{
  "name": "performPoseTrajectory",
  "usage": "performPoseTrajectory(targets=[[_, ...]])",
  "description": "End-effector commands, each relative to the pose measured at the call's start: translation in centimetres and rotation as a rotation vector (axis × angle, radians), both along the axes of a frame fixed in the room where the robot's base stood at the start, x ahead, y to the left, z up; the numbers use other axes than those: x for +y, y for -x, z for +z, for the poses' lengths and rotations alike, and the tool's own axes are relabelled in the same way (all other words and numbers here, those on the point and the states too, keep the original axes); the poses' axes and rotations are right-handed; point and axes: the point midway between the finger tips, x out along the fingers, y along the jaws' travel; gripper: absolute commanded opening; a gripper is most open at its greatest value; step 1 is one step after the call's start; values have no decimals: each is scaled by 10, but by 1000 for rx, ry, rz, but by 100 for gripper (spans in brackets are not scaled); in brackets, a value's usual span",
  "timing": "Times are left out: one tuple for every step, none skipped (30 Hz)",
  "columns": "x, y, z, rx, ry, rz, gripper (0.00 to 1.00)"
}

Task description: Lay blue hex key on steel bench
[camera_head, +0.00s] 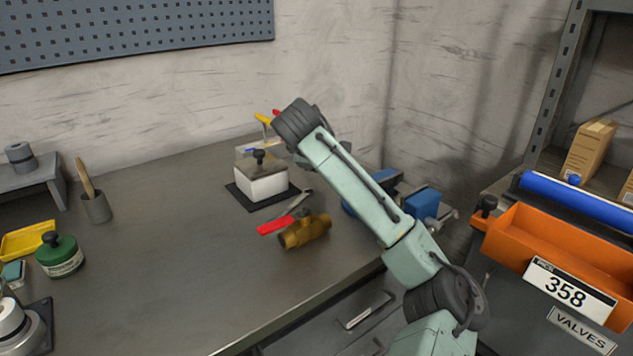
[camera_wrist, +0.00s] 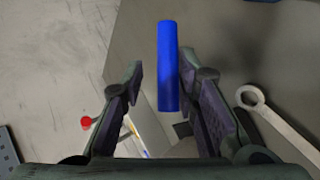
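A blue bar (camera_wrist: 168,65), apparently the blue hex key's handle, lies lengthwise between the fingers of my gripper (camera_wrist: 161,68) in the wrist view. A gap shows on its left side and a thinner one on its right, so the fingers look open around or over it. Its shaft is not visible. In the head view my wrist hides the gripper and this bar. The steel bench (camera_head: 170,265) spreads below and left of my arm. Yellow (camera_head: 263,119) and red (camera_head: 276,113) handles show just left of my wrist.
A white box with a clear lid (camera_head: 262,184) stands on a dark mat. A wrench (camera_head: 298,200) and a red-handled brass valve (camera_head: 304,232) lie in front. A green jar (camera_head: 60,258) and brush cup (camera_head: 96,208) are left. The bench middle is clear.

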Motion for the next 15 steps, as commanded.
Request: performPoseTrajectory(targets=[[0,0,0,-1,0,0,30],[0,0,0,-1,0,0,30],[0,0,0,-1,0,0,30],[0,0,0,-1,0,0,30],[0,0,0,-1,0,0,30],[0,0,0,-1,0,0,30],[0,0,1,-1,0,0,30],[0,0,1,-1,0,0,30],[0,2,3,-1,0,0,30],[1,3,4,-1,0,0,30],[1,5,7,-1,0,0,30],[2,8,10,-2,0,1,30],[3,11,13,-2,-1,2,30],[3,14,15,-2,0,1,30],[4,18,18,-1,0,1,30]])
